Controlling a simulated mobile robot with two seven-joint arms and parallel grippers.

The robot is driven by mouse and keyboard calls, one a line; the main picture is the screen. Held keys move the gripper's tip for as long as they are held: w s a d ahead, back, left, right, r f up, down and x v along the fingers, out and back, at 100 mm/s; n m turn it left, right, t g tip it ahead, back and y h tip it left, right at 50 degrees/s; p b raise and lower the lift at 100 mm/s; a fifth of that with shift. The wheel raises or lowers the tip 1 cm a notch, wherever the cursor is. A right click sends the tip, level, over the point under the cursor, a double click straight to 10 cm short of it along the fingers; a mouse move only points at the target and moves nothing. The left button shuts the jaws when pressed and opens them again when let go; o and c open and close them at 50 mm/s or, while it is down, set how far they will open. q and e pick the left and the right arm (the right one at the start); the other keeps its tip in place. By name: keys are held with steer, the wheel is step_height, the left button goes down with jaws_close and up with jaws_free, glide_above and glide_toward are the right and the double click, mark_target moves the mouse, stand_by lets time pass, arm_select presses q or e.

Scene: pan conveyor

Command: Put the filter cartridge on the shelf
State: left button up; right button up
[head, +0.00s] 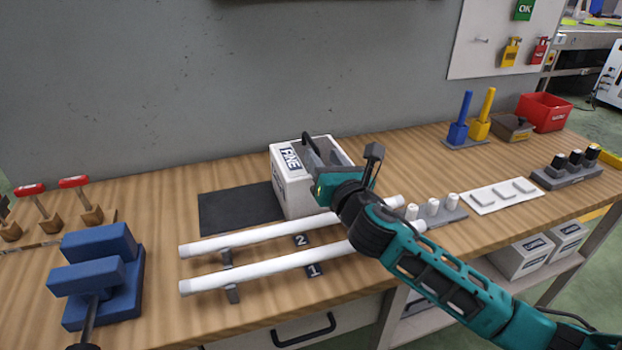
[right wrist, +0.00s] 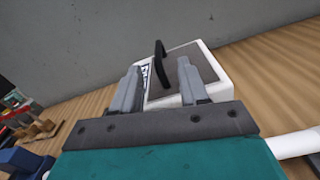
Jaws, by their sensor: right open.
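A white box-shaped cartridge labelled FINE (head: 288,185) stands on the workbench against a dark mat. It has a dark top and a black loop handle (head: 308,143). My right gripper (head: 346,165) is over the right side of the box and hides part of it. In the right wrist view the gripper (right wrist: 160,80) is open, and the black handle (right wrist: 160,62) shows between and beyond its two fingers. I cannot tell whether they touch. The shelf (head: 566,266) under the bench, at the right, carries white labelled boxes (head: 521,257). My left gripper is out of view.
Two white tubes (head: 245,240) lie on supports in front of the box. A blue vise (head: 100,270) stands at left. Right of my arm are white pegs (head: 433,206), a white pad tray (head: 500,207) and black knobs (head: 575,160). The dark mat (head: 235,212) is bare.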

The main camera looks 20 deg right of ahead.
mark_target(316, 147)
steer(key=shift+w+a, duration=0.2)
steer(key=shift+w, duration=2.4)
steer(key=shift+c, duration=0.4)
jaws_close()
steer(key=shift+r, duration=0.2)
